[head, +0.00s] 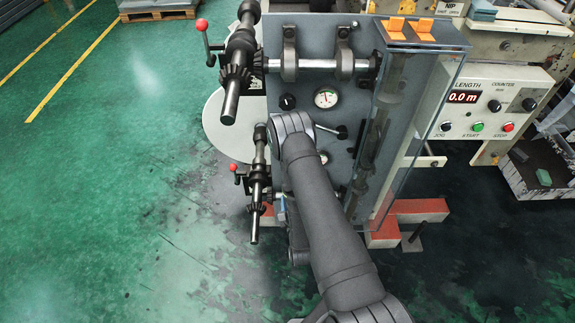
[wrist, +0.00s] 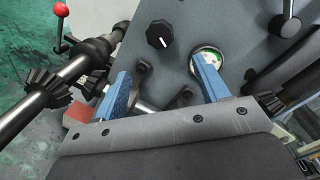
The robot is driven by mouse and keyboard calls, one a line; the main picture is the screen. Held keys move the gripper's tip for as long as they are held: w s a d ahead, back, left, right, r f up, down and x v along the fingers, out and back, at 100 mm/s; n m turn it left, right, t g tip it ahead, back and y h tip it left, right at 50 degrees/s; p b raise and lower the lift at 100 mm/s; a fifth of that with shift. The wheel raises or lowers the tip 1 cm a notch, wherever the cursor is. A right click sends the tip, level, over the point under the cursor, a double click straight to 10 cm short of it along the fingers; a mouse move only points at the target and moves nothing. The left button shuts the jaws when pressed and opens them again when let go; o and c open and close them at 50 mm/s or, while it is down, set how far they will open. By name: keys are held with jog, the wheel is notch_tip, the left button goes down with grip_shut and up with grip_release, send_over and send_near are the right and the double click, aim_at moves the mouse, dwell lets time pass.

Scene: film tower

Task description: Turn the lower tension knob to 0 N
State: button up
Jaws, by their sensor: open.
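The lower tension knob (wrist: 160,34) is black with a pale pointer mark and sits on the grey panel in the wrist view. The lower gauge (wrist: 209,58) is to its right, partly covered by a finger; I cannot read its value. My gripper (wrist: 163,65) is open, with its two blue fingers spread apart. The knob shows beyond the gap between the fingertips, with nothing gripped. In the head view my arm hides the lower knob and most of the gripper. The upper knob (head: 287,102) and upper gauge (head: 327,97) are visible there.
At the panel's left, shafts with bevel gears (head: 257,180) and red-balled levers (head: 234,167) stick out. A black lever (head: 342,132) and a clear guard (head: 405,130) are to the right. A control box (head: 490,105) stands farther right. Open green floor (head: 110,180) lies left.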

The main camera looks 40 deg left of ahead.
jog(key=x, duration=1.4)
jog(key=shift+w+a, duration=0.2)
jog(key=shift+a, duration=0.05)
jog(key=c, duration=1)
jog(key=shift+o, duration=0.2)
